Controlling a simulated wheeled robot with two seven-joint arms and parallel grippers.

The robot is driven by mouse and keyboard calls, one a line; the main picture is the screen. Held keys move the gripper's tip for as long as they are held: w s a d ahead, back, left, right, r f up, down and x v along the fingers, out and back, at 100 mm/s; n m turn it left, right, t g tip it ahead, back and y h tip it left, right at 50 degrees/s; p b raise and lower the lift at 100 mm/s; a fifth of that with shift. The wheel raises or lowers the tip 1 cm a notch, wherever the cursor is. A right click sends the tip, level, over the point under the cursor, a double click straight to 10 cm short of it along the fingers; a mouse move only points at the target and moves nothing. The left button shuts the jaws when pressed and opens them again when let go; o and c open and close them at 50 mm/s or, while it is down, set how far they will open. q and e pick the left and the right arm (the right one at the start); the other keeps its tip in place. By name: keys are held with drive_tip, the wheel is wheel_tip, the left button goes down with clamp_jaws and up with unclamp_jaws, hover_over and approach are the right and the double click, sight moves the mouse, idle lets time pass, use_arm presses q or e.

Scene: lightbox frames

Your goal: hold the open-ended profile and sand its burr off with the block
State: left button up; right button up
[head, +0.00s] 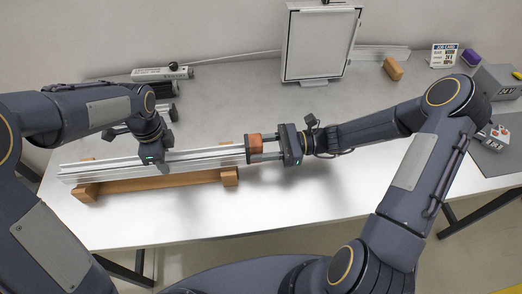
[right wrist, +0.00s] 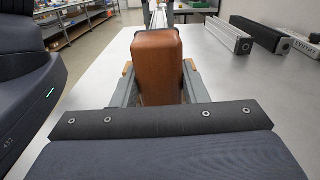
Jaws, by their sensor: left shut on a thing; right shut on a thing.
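The open-ended profile (head: 202,157) is a long silver aluminium bar lying across wooden supports (head: 84,192) on the bench. My left gripper (head: 152,160) is shut on the profile, coming down from above left of its middle. My right gripper (head: 262,148) is shut on the brown sanding block (head: 255,141), which is at the profile's right end. In the right wrist view the block (right wrist: 157,60) stands between the two fingers, with the profile running away behind it. I cannot tell whether block and profile touch. The burr is not visible.
A framed panel (head: 319,45) stands at the back. An orange-brown block (head: 393,69), a job card (head: 443,55), a purple item (head: 470,57) and a grey box (head: 497,81) are at the back right. The bench front is clear right of the profile.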

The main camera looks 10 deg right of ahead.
drive_tip(key=shift+w, duration=1.4)
use_arm(q)
drive_tip(key=shift+d, duration=0.1)
use_arm(e)
drive_tip(key=shift+s, duration=0.1)
drive_tip(key=shift+s, duration=1.45)
drive_tip(key=shift+s+a, duration=0.15)
drive_tip(key=shift+s, duration=0.55)
drive_tip(key=shift+s+a, duration=0.1)
drive_tip(key=shift+s, duration=0.6)
drive_tip(key=shift+s+d, duration=0.15)
drive_tip(key=shift+d, duration=2.9)
drive_tip(key=shift+d, duration=0.1)
